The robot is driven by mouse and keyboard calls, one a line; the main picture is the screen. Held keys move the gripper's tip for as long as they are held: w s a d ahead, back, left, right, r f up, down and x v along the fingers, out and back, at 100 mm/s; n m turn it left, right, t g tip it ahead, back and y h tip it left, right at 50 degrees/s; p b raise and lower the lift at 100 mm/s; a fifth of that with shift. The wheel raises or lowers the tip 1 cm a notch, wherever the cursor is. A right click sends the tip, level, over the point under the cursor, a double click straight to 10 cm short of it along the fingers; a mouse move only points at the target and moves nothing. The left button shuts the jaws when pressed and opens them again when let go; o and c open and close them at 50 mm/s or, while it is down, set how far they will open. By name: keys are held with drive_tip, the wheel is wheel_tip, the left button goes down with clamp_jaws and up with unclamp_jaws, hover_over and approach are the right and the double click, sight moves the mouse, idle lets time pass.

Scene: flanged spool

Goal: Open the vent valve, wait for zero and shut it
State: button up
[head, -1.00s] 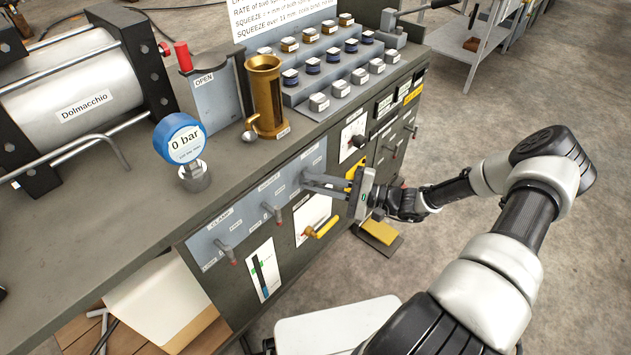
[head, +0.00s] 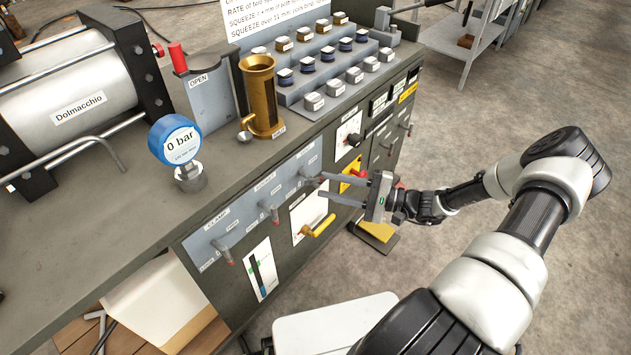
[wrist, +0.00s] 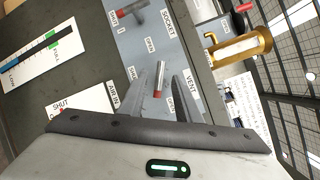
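The vent valve lever is a small metal handle with a red tip (wrist: 160,80) beside the VENT label in the wrist view. In the head view it sits at the right end of the grey lever panel (head: 240,222), close to my fingertips. My gripper (head: 322,185) is open, its fingers apart and pointing at the panel. In the wrist view the lever shows near and between the fingertips, with no visible grip on it. The blue gauge (head: 177,138) on the bench reads 0 bar.
Two similar levers, socket (head: 268,211) and clamp (head: 223,250), stand left of the vent lever. A yellow air handle (head: 318,227) sits just below my gripper. A brass cylinder (head: 260,95) and stepped rack (head: 320,85) stand on the bench.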

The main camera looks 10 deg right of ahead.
drive_tip(key=v, duration=1.2)
drive_tip(key=shift+o, duration=0.6)
